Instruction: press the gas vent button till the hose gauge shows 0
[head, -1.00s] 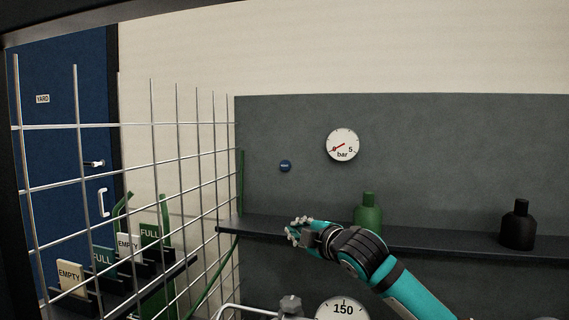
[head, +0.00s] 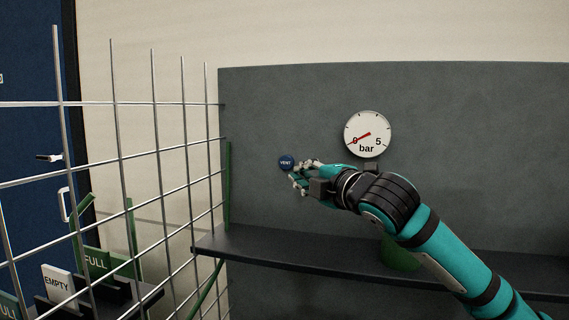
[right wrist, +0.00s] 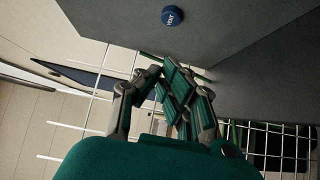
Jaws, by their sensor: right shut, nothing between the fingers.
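The blue round vent button (head: 286,162) is on the grey panel, left of the gauge. It also shows at the top of the right wrist view (right wrist: 172,17). The white hose gauge (head: 367,134) reads in bar from 0 to 5; its red needle points lower left, close to the 0 mark, partly over the digit. My right gripper (head: 298,176) is shut and empty, just below and right of the button in the head view. In the right wrist view the fingertips (right wrist: 166,70) are apart from the button. My left gripper is out of view.
A dark shelf (head: 300,255) runs along the panel below my right arm, with a green bottle (head: 398,258) mostly hidden behind the arm. A wire mesh (head: 150,155) stands at the left. FULL and EMPTY signs (head: 57,283) stand at lower left.

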